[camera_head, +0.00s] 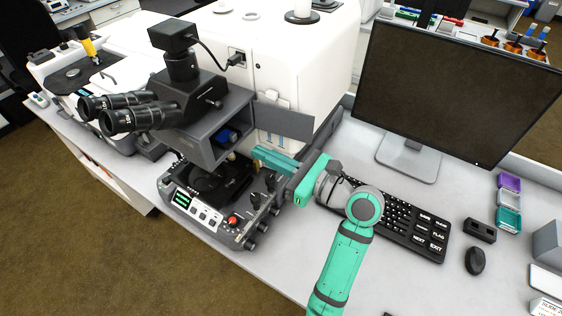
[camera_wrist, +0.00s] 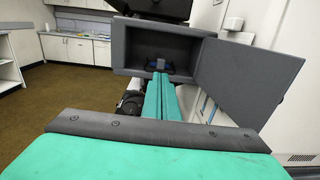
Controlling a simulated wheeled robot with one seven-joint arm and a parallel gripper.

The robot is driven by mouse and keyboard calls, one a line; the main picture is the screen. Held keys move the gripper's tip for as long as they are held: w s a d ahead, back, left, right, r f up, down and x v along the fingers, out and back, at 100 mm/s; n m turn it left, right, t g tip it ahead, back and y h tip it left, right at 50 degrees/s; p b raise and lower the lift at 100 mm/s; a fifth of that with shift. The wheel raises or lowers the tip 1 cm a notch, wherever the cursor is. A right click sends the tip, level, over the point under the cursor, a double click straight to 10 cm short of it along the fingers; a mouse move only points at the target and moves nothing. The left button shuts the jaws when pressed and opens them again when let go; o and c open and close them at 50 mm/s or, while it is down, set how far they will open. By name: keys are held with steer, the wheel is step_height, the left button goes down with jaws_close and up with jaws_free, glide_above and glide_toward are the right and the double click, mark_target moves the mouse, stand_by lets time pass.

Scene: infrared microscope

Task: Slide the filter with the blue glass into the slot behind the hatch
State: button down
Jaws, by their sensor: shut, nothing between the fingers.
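The microscope's hatch (camera_head: 284,118) stands open to the right of a dark grey compartment (camera_head: 208,148). The hatch (camera_wrist: 246,82) and the compartment's frame (camera_wrist: 127,58) also show in the wrist view. A dark piece with blue on it (camera_head: 228,136), which looks like the blue-glass filter, is inside the compartment; it also shows in the wrist view (camera_wrist: 157,66) just beyond my fingertips. How deep it sits cannot be told. My gripper (camera_head: 257,153) is shut and empty, its teal fingers pointing at the opening from the right. In the wrist view the closed fingertips (camera_wrist: 160,75) lie just below the blue piece.
The microscope stage (camera_head: 215,180) and its control panel (camera_head: 198,208) lie below the compartment. Black eyepieces (camera_head: 125,112) stick out at left. A keyboard (camera_head: 400,220), monitor (camera_head: 455,90) and mouse (camera_head: 475,260) are to the right. Coloured cases (camera_head: 509,200) lie at far right.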

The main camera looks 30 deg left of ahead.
mark_target(235, 140)
steer(key=a, duration=0.5)
steer(key=shift+w+a, duration=0.2)
steer(key=shift+a, duration=0.1)
